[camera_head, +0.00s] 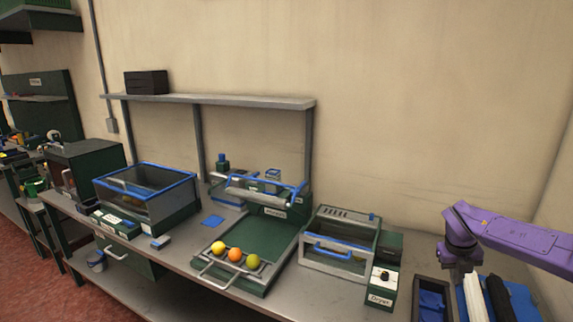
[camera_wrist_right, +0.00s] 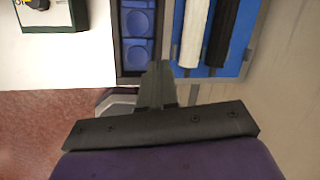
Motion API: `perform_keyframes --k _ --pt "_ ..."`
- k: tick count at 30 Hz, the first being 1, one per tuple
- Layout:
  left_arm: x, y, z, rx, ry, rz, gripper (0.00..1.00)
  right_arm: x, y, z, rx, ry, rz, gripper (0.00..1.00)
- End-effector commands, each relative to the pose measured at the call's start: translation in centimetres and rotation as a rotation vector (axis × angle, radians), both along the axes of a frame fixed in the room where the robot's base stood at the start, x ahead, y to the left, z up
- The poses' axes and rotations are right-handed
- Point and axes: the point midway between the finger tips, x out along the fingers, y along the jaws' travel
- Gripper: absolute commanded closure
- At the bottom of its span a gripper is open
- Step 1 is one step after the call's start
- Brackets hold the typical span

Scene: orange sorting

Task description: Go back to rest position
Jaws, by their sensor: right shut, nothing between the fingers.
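My right gripper (camera_head: 457,272) hangs from the purple arm at the right of the head view, above the right end of the bench. In the wrist view its fingers (camera_wrist_right: 161,68) are shut together with nothing between them. They point toward a dark tray with blue cups (camera_wrist_right: 138,22). A yellow, an orange and a yellow-green fruit (camera_head: 235,254) sit in a row at the front of a green tray machine (camera_head: 262,285), well left of the gripper. My left gripper is not in view.
A box labelled Dryer (camera_head: 380,287) stands left of the gripper. A blue tray (camera_head: 522,300) with a white and a black bar lies beneath it. A clear-lidded bin (camera_head: 148,185) stands farther left. A shelf (camera_head: 215,99) spans the back. Space above the bench's right end looks open.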

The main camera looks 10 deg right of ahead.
Motion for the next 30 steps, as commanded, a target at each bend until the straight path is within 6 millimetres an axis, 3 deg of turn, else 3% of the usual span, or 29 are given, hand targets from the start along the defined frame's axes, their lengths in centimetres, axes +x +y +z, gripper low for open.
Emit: perform_keyframes --k 5,8,11,16,20,24,27,30 --pt "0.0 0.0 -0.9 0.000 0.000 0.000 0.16 1.2 1.7 -2.1 -0.287 0.086 0.316 1.00" --pt "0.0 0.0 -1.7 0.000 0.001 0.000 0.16 1.8 3.9 -4.4 -0.472 0.168 0.573 1.00" --pt "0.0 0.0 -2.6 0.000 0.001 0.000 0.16 2.1 6.7 -7.4 -0.619 0.253 0.833 1.00" --pt "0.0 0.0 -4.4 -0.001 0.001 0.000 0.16 0.4 13.4 -14.9 -0.798 0.408 1.352 1.00" --pt "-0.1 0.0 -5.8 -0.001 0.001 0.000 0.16 -3.9 19.0 -21.9 -0.844 0.517 1.782 1.00" --pt "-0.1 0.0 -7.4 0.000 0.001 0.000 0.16 -11.0 23.7 -28.6 -0.793 0.605 2.199 1.00" --pt "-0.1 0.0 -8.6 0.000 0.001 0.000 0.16 -17.0 25.8 -32.5 -0.706 0.658 2.458 1.00" --pt "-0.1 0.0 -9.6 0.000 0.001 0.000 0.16 -22.6 26.8 -35.3 -0.602 0.717 2.650 1.00"
